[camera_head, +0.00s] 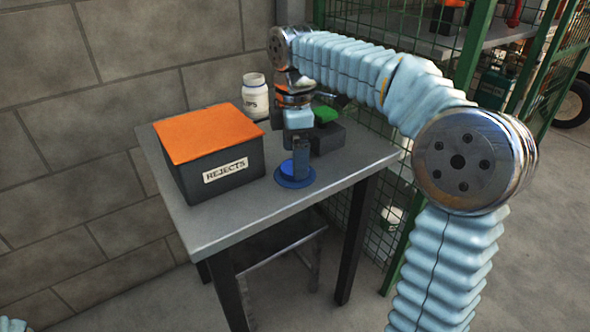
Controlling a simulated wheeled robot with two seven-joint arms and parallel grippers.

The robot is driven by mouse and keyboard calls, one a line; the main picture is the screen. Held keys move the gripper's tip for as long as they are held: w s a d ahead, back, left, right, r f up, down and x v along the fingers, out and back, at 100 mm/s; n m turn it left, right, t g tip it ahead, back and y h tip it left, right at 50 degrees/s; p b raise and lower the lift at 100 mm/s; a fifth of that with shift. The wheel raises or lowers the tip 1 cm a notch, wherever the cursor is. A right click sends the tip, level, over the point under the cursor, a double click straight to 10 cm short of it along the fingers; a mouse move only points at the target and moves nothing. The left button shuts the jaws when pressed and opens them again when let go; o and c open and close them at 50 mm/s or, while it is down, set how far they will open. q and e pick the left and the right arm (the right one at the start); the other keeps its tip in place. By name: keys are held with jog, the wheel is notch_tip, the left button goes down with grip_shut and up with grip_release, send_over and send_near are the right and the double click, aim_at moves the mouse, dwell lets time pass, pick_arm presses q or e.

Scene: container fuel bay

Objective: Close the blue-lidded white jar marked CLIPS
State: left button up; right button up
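The white jar (256,99) stands upright and open-topped at the back of the table, behind the orange-topped box. Its label reads "IPS" where visible; the rest is hidden. A blue round lid (287,169) appears to lie on a darker blue disc (293,183) near the table's front right edge, apart from the jar. My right gripper (301,165) points down at the lid, with a dark finger in front of it. Whether it grips the lid is unclear. My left gripper is out of view.
A dark box marked REJECTS with an orange top (212,134) fills the left of the grey table (240,215). A dark box (329,139) and a green item (325,114) sit behind my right gripper. Green mesh fencing (375,165) borders the right; a block wall stands left.

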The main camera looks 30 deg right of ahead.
notch_tip(320, 180, down, 2)
jog(key=shift+f, duration=0.25)
jog(key=shift+c, duration=0.3)
jog(key=c, duration=1)
jog(key=shift+r, duration=0.45)
notch_tip(320, 180, up, 3)
jog(key=shift+f+p, duration=0.15)
jog(key=shift+p, duration=0.2)
jog(key=s+a+r, duration=0.2)
jog(key=s+r, duration=0.1)
jog(key=s, duration=0.1)
jog(key=s+a+r, duration=0.2)
jog(key=s+r, duration=0.1)
jog(key=s, duration=0.1)
jog(key=s+a+r, duration=0.2)
jog(key=s+r, duration=0.1)
jog(key=s, duration=0.1)
jog(key=shift+s+a+r, duration=0.1)
jog(key=shift+s+r, duration=0.15)
jog(key=shift+s, duration=0.05)
